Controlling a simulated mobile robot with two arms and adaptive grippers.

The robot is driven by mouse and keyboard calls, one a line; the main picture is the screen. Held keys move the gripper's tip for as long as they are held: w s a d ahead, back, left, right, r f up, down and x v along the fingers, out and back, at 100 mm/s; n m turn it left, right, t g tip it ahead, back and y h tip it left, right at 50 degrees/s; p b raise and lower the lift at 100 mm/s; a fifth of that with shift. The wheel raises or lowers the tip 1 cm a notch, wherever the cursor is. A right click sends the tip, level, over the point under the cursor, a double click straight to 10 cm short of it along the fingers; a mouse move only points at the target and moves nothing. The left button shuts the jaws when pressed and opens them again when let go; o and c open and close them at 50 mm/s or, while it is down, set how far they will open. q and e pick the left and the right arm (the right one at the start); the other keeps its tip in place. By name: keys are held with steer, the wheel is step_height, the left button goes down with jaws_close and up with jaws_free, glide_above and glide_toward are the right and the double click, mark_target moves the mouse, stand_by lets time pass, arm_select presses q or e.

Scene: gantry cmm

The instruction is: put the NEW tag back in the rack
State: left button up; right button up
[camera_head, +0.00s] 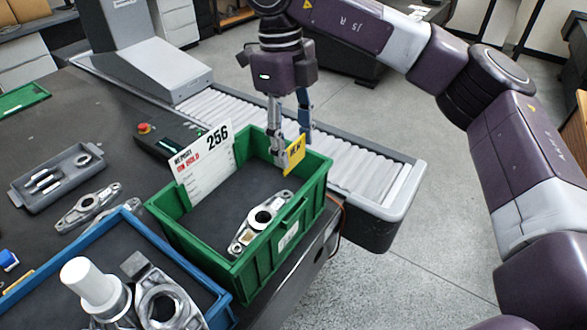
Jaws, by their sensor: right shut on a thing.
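My right gripper (289,147) hangs over the far right part of the green bin. It is shut on a small yellow tag (296,154) with dark lettering, partly covered by the fingers. The lettering is too small to read surely. The tag is upright, close to the bin's far right wall; I cannot tell whether it touches the wall. I cannot make out a tag rack for certain. My left gripper is not in view.
The green bin (203,263) holds a metal link part (262,216) and a white card (205,163) reading "256". A blue bin (60,253) with metal parts stands front left. A grey tray (31,202) lies left. A roller conveyor (367,180) runs behind.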

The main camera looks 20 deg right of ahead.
mark_target(296, 143)
step_height(296, 143, up, 4)
steer(key=shift+r, duration=0.1)
steer(key=shift+r+p, duration=2.2)
steer(key=shift+p, duration=0.1)
steer(key=shift+f, duration=0.15)
